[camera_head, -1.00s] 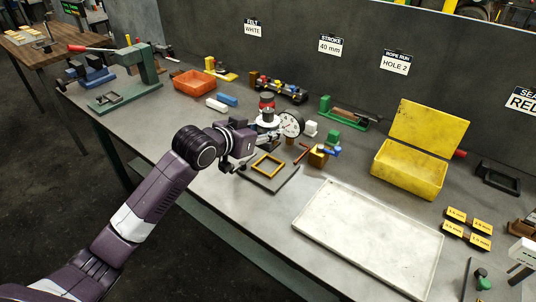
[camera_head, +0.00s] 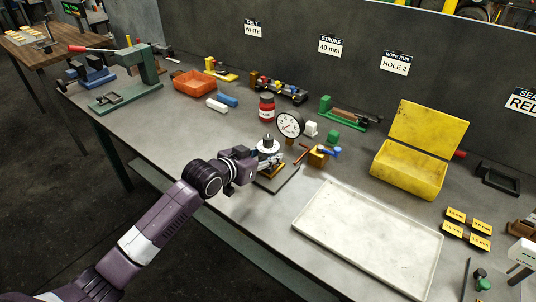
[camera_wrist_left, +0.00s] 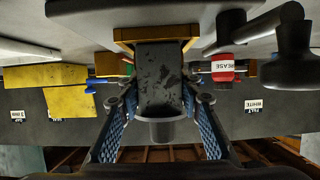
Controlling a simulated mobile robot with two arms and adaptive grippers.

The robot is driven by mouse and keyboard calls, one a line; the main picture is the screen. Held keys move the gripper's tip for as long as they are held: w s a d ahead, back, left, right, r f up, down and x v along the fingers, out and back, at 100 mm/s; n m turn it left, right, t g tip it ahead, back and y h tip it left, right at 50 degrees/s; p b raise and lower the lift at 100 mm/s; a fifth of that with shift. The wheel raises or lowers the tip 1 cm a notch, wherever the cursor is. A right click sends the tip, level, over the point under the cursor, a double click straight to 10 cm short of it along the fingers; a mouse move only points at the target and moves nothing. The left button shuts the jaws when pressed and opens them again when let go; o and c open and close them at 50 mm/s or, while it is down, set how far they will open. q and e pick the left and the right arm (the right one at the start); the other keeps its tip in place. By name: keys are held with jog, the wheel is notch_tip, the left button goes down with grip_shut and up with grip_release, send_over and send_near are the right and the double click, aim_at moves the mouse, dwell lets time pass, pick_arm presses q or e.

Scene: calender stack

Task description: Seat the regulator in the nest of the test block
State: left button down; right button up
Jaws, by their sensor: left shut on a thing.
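The regulator, a pale disc-shaped body with a dark knob (camera_head: 268,145), is held in my left gripper (camera_head: 256,158). In the left wrist view, the gripper's blue-padded fingers (camera_wrist_left: 160,105) close on both sides of a dark grey body (camera_wrist_left: 160,70) with a round rim. The nest, a yellow-brown square frame (camera_head: 275,174), lies on the dark flat plate of the test block (camera_head: 283,182). The regulator is over the nest and hides much of it. The frame also shows in the left wrist view (camera_wrist_left: 123,36). I cannot tell whether the regulator is inside it.
A dial gauge (camera_head: 290,124) and red grease jar (camera_head: 266,107) stand just behind. A white tray (camera_head: 375,235) and yellow open box (camera_head: 408,168) lie further right. The bench front left is clear.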

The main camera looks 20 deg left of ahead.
pick_arm(q)
jog(key=c, duration=1.4)
grip_release()
jog(key=shift+f, duration=0.1)
jog(key=shift+s+r, duration=0.1)
jog(key=shift+r, duration=0.1)
jog(key=v, duration=1.2)
jog(key=shift+b, duration=0.35)
